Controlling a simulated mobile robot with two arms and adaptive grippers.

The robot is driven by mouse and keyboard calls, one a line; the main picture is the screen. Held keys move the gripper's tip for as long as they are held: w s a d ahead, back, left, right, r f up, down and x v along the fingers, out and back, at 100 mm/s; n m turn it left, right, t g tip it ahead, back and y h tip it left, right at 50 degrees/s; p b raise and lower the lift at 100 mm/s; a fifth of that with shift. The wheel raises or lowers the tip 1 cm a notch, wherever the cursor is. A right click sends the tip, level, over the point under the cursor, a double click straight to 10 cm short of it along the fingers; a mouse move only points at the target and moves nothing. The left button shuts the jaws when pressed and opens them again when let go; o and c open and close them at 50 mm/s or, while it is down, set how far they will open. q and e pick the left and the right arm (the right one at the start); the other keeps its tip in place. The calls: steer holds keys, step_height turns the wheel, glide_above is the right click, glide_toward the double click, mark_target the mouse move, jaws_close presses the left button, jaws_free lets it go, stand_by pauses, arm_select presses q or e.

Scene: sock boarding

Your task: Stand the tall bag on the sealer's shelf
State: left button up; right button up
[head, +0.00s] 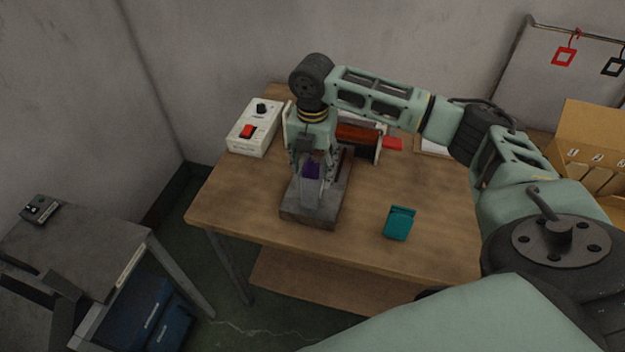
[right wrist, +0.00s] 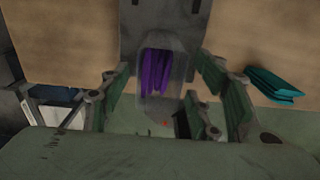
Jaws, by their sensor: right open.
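The tall bag (head: 310,185) is clear with purple contents. It stands about upright on the sealer's grey shelf (head: 328,207), at the front of the sealer on the wooden table. My right gripper (head: 308,158) is over the bag's upper part and hides some of it. In the right wrist view the bag (right wrist: 157,75) shows between the spread fingers of the open gripper (right wrist: 165,100), with gaps on both sides. The sealer's white control box (head: 253,127) with a red switch is at left, and its orange-brown bar (head: 358,137) is behind my gripper. My left gripper is not in view.
A teal folded item (head: 399,222) stands on the table (head: 440,240) right of the shelf; open wood lies between. A cardboard box (head: 590,135) is at the far right. Red and black tags hang on a rail behind. A grey side table (head: 85,245) is at left.

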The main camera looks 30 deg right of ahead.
step_height(320, 180, up, 7)
steer(key=shift+f+b, duration=0.1)
steer(key=shift+b, duration=0.45)
